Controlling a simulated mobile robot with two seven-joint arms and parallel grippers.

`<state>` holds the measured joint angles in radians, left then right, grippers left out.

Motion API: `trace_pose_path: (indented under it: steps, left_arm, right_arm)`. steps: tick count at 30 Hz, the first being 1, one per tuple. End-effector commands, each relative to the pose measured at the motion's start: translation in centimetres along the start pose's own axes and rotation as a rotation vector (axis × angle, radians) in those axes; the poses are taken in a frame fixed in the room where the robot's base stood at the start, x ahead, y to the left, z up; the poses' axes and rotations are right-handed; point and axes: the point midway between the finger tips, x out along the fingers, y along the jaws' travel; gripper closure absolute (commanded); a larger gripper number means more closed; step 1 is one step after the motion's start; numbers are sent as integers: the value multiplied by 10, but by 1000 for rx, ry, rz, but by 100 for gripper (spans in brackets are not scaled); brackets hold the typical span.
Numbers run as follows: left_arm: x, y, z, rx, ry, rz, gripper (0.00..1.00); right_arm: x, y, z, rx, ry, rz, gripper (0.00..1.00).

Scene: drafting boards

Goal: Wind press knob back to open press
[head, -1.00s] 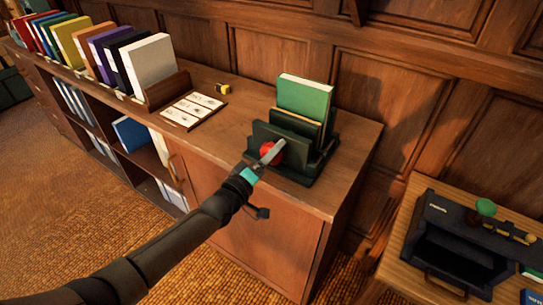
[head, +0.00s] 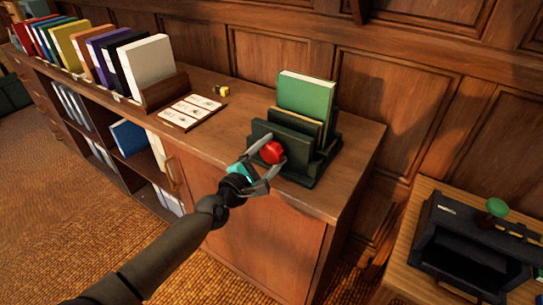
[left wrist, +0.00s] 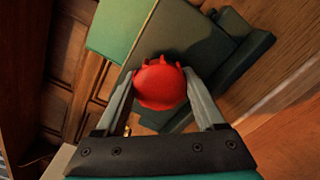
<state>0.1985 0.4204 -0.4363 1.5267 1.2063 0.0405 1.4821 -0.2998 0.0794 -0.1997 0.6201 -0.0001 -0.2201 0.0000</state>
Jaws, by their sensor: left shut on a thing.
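The press (head: 330,150) is a dark green frame on the wooden cabinet top. It holds a green book (head: 306,96) standing upright between its plates. The red press knob (head: 271,152) is on the press's front face. My left gripper (head: 267,158) reaches it from the front, with one finger on each side of the knob. In the left wrist view the lobed knob (left wrist: 160,82) sits between the two grey fingertips, and the gripper is shut on it. My right gripper is not in view.
A card with small pictures (head: 190,112) and a small yellow-and-black item (head: 221,90) lie left of the press. A row of coloured books (head: 150,66) stands farther left. A dark machine with a green knob (head: 497,207) stands on a lower wooden table at right.

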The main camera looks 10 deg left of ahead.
Motion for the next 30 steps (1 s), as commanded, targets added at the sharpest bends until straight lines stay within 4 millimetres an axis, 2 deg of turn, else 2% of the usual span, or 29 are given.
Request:
trace_pose_path:
  steps: [1, 5, 11, 21, 30]
  left_arm:
    - [0, -2, -1, -104, -1, 3, 82]
    - [0, -1, 0, -389, 0, 3, 82]
    - [0, 1, 1, -842, 1, 3, 82]
    - [0, 4, 3, -1631, 2, 3, 82]
    - [0, 3, 2, -2144, 0, 2, 82]
  right_arm:
    - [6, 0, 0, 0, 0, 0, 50]
    - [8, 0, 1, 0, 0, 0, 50]
    - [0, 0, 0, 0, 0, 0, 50]
    - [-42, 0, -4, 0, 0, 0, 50]
    - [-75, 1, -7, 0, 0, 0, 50]
